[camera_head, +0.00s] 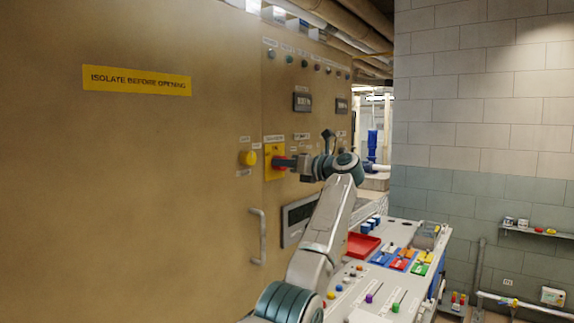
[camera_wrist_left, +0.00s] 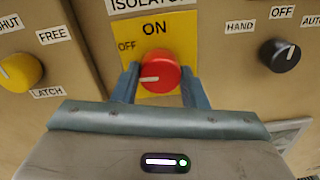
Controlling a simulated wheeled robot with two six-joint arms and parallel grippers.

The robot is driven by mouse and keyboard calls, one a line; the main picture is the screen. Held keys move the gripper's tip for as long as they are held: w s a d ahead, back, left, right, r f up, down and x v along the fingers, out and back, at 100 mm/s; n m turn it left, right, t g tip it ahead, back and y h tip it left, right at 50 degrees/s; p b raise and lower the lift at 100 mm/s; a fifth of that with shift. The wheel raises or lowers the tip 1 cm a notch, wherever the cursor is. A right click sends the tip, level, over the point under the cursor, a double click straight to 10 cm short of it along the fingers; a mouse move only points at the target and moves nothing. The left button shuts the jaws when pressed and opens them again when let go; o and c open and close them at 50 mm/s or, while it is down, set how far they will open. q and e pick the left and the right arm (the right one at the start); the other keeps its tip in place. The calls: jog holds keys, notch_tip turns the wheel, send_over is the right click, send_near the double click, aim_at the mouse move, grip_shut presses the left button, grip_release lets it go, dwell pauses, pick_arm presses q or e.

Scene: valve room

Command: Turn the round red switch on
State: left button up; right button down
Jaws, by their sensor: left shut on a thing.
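The round red switch (camera_wrist_left: 160,68) sits on a yellow plate (camera_wrist_left: 182,32) on the panel, with ON printed above it and OFF at its upper left. Its white mark lies on the left part of its face and points left, nearer the OFF side than ON. My left gripper (camera_wrist_left: 160,84) is shut on the red switch, one finger on each side. My right gripper is in neither view.
A yellow LATCH/FREE knob (camera_wrist_left: 20,72) is to the left and a black HAND/OFF/AUTO knob (camera_wrist_left: 279,55) to the right. A cabinet handle (camera_head: 258,237) stands out at lower left. A bench (camera_head: 350,290) with controls and a red tray (camera_head: 360,245) lies right of my arm.

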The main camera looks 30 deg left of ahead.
pick_arm(q)
jog(key=shift+m+p, duration=2.2)
jog(key=shift+m, duration=6.3)
jog(key=shift+w, duration=0.1)
jog(key=o, duration=1)
jog(key=shift+g, duration=0.3)
jog(key=d+b, duration=0.1)
jog(key=d, duration=0.2)
jog(key=d+b, duration=0.2)
jog(key=d, duration=0.2)
jog(key=d+b, duration=0.1)
jog(key=d, duration=0.2)
jog(key=shift+s+d+b, duration=0.4)
